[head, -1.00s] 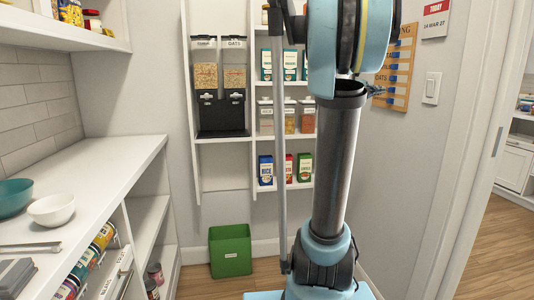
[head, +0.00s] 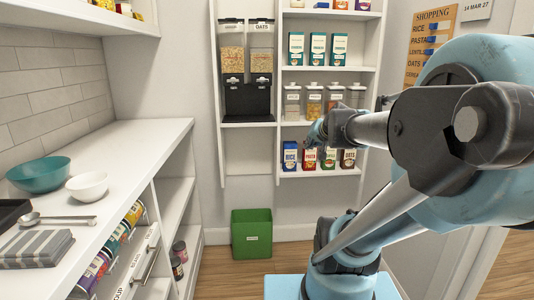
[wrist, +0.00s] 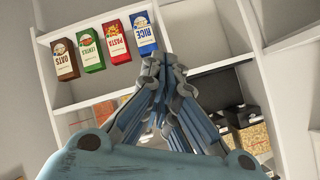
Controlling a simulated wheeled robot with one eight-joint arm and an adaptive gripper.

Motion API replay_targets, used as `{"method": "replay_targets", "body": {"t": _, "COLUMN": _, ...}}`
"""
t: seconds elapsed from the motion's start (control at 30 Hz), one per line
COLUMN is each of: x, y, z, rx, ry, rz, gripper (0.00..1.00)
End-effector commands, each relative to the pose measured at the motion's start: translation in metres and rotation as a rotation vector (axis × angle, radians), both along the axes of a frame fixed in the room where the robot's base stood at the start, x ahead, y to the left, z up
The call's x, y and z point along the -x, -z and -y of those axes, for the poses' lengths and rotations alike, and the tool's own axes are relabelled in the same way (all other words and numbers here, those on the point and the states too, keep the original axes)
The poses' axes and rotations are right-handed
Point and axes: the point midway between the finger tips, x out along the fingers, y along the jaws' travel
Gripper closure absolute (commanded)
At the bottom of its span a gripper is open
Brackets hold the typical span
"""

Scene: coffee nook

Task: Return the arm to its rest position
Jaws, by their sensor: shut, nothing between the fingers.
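My gripper (head: 316,133) is in front of the back-wall shelves in the head view, its fingers pointing toward them. In the wrist view its blue-grey fingers (wrist: 163,68) meet at the tips with nothing between them. My arm fills the right side of the head view, bent. It hides parts of the shelves and the right wall.
The shelves hold boxes including a blue rice box (head: 290,155), and a cereal dispenser (head: 248,85). A green bin (head: 252,233) stands on the floor. The left counter (head: 130,150) carries a teal bowl (head: 38,174), white bowl (head: 88,186), spoon (head: 60,219) and striped cloth (head: 36,248).

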Motion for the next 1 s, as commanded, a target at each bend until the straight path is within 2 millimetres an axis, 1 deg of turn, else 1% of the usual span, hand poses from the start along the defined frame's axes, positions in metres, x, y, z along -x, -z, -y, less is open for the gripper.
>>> {"method": "replay_targets", "body": {"t": 0.03, "x": 0.02, "y": 0.022, "z": -0.005, "rx": 0.041, "ry": -0.042, "rz": -0.065, "gripper": 1.0}}
{"method": "replay_targets", "body": {"t": 0.07, "x": 0.033, "y": 0.036, "z": -0.007, "rx": 0.068, "ry": -0.067, "rz": -0.108, "gripper": 1.0}}
{"method": "replay_targets", "body": {"t": 0.1, "x": 0.05, "y": 0.054, "z": -0.009, "rx": 0.104, "ry": -0.097, "rz": -0.165, "gripper": 1.0}}
{"method": "replay_targets", "body": {"t": 0.17, "x": 0.077, "y": 0.079, "z": -0.008, "rx": 0.158, "ry": -0.139, "rz": -0.254, "gripper": 1.0}}
{"method": "replay_targets", "body": {"t": 0.2, "x": 0.095, "y": 0.095, "z": -0.007, "rx": 0.196, "ry": -0.164, "rz": -0.312, "gripper": 1.0}}
{"method": "replay_targets", "body": {"t": 0.27, "x": 0.122, "y": 0.117, "z": -0.002, "rx": 0.248, "ry": -0.196, "rz": -0.397, "gripper": 1.0}}
{"method": "replay_targets", "body": {"t": 0.3, "x": 0.139, "y": 0.13, "z": 0.002, "rx": 0.282, "ry": -0.213, "rz": -0.452, "gripper": 1.0}}
{"method": "replay_targets", "body": {"t": 0.4, "x": 0.177, "y": 0.155, "z": 0.013, "rx": 0.351, "ry": -0.244, "rz": -0.57, "gripper": 1.0}}
{"method": "replay_targets", "body": {"t": 0.5, "x": 0.203, "y": 0.17, "z": 0.023, "rx": 0.4, "ry": -0.259, "rz": -0.656, "gripper": 1.0}}
{"method": "replay_targets", "body": {"t": 0.6, "x": 0.218, "y": 0.177, "z": 0.029, "rx": 0.427, "ry": -0.266, "rz": -0.703, "gripper": 1.0}}
{"method": "replay_targets", "body": {"t": 0.67, "x": 0.221, "y": 0.179, "z": 0.031, "rx": 0.434, "ry": -0.267, "rz": -0.716, "gripper": 1.0}}
{"method": "replay_targets", "body": {"t": 1.0, "x": 0.221, "y": 0.179, "z": 0.031, "rx": 0.434, "ry": -0.267, "rz": -0.716, "gripper": 1.0}}
